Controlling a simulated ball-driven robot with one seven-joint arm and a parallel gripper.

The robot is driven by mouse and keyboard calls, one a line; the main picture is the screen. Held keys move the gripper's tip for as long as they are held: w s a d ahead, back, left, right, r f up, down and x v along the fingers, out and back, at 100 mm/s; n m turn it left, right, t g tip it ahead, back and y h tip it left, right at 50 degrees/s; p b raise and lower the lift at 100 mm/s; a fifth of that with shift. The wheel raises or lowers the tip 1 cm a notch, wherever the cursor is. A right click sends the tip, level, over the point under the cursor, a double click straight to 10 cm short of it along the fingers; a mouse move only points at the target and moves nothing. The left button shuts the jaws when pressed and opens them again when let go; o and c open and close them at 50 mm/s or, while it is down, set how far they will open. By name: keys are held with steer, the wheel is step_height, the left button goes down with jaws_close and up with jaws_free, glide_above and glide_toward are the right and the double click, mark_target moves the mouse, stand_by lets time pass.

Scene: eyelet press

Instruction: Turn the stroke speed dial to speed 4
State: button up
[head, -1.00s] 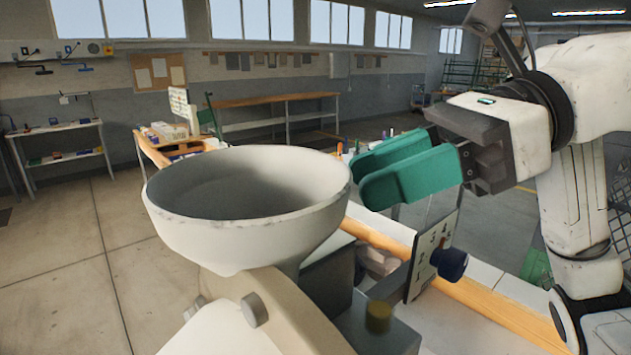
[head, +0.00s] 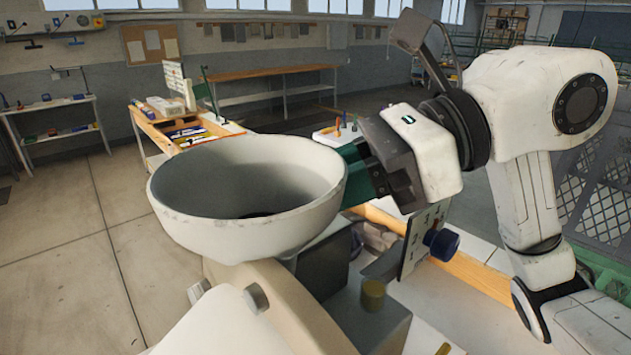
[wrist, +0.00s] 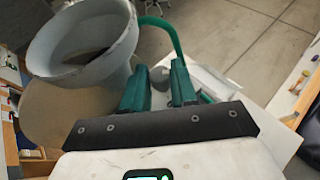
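The speed dial is a dark blue knob (head: 442,243) on the right side of a pale upright number plate (head: 416,241), behind and right of the press in the head view. Some numerals show on the plate. I cannot tell which one the knob points to. My gripper (head: 358,172) has green fingers and is above and left of the dial, apart from it. The bowl rim partly hides the fingers in the head view. In the wrist view my gripper (wrist: 160,78) has its two fingers apart with nothing between them. I cannot make out the dial there.
The large pale bowl (head: 225,225) on the press stands close to the fingers. It also shows in the wrist view (wrist: 110,65), near a green curved hose (wrist: 168,30). A grey block with a yellowish cap (head: 372,293) is in front of the plate. A wooden bench edge (head: 470,275) runs behind.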

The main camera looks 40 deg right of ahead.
jaws_close()
steer(key=b, duration=0.1)
steer(key=n+g+b, duration=0.1)
steer(key=shift+w+f+y+b, duration=0.1)
steer(key=shift+f+y+b, duration=0.2)
steer(key=shift+b, duration=0.05)
steer(key=shift+d+n+g+y+b, duration=0.1)
steer(key=shift+n+g+y+b, duration=0.2)
steer(key=shift+n+g+b, duration=0.5)
steer(key=shift+r+n+g+b, duration=0.3)
steer(key=shift+b, duration=0.05)
steer(key=shift+o, duration=2.1)
jaws_free()
steer(key=shift+y, duration=0.3)
